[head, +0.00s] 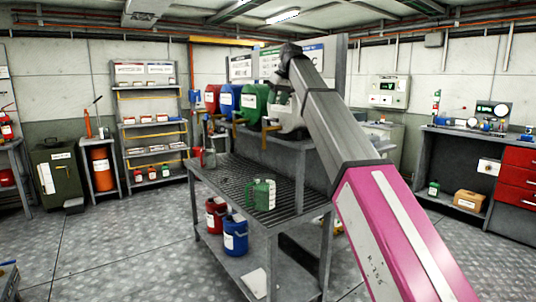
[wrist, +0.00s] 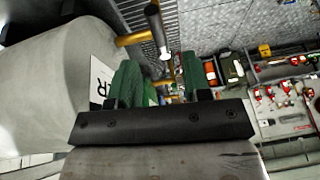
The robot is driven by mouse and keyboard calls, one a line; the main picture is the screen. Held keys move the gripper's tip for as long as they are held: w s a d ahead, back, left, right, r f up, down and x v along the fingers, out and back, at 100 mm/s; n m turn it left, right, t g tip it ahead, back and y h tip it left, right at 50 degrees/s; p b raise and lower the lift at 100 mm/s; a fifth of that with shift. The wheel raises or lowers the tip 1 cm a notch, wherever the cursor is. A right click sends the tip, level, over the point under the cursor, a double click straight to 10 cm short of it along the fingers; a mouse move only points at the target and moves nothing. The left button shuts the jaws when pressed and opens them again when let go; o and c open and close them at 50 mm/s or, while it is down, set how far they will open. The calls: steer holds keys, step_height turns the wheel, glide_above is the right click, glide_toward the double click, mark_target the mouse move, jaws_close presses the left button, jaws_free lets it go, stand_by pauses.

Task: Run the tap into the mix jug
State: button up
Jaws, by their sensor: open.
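A green jug (head: 260,195) with a pale label stands upright on the grated bench top (head: 225,176). Above it, red (head: 212,98), blue (head: 229,98), green (head: 254,102) and white (head: 287,117) drums lie in a row with yellow taps at their fronts. The white drum's tap (head: 270,127) is above the jug. My gripper (wrist: 160,80) is open beside the white drum, which fills the left of the wrist view (wrist: 40,85). A yellow tap (wrist: 132,39) and a black-ended lever (wrist: 154,22) show beyond the fingers, apart from them. What lies between the fingers is unclear.
A red can (head: 215,215) and a blue can (head: 235,236) stand on the bench's lower shelf. A small red container (head: 209,157) stands at the bench's far left end. Shelving (head: 150,130) stands at the back. The floor left of the bench is clear.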

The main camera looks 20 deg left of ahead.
mark_target(273, 120)
steer(key=s+d+f+m+t+y, duration=0.2)
steer(key=d+f+m+t+y, duration=0.2)
steer(key=d+f+m+y, duration=0.5)
steer(key=w+a, duration=0.1)
steer(key=a, duration=0.2)
steer(key=w+a+n+y, duration=0.1)
steer(key=a, duration=0.3)
steer(key=w+a+y, duration=0.1)
steer(key=a, duration=0.3)
steer(key=shift+w+a+r, duration=0.15)
steer(key=shift+w+r, duration=0.1)
jaws_close()
